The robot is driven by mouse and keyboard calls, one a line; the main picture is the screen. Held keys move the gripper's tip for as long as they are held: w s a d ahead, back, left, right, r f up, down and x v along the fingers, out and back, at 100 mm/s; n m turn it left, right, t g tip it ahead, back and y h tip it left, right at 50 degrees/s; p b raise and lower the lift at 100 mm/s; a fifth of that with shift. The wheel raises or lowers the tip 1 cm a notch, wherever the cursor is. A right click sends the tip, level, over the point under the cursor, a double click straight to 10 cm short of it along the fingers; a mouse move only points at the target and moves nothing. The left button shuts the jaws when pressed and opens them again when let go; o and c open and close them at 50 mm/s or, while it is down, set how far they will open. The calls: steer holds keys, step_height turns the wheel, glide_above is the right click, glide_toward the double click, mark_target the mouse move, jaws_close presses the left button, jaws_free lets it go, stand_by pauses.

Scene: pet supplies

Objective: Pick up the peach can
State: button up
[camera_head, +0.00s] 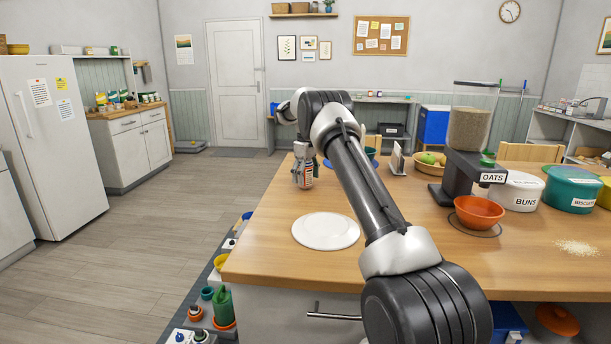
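My gripper (302,180) points down at the far left part of the wooden table (265,236). A small can with orange and pale colouring (307,171) shows at the gripper's fingers and is partly hidden by them. It may be the peach can, but its label is too small to read. I cannot tell whether the fingers are closed on it or only around it, or whether it touches the table.
A white plate (325,231) lies in front of the gripper. To the right stand a fruit bowl (427,168), the oats dispenser (466,165), an orange bowl (479,212), the buns container (518,191) and the biscuits container (571,190). The table's left edge is close to the gripper.

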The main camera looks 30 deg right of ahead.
steer(key=c, duration=1.1)
steer(key=shift+r, duration=0.1)
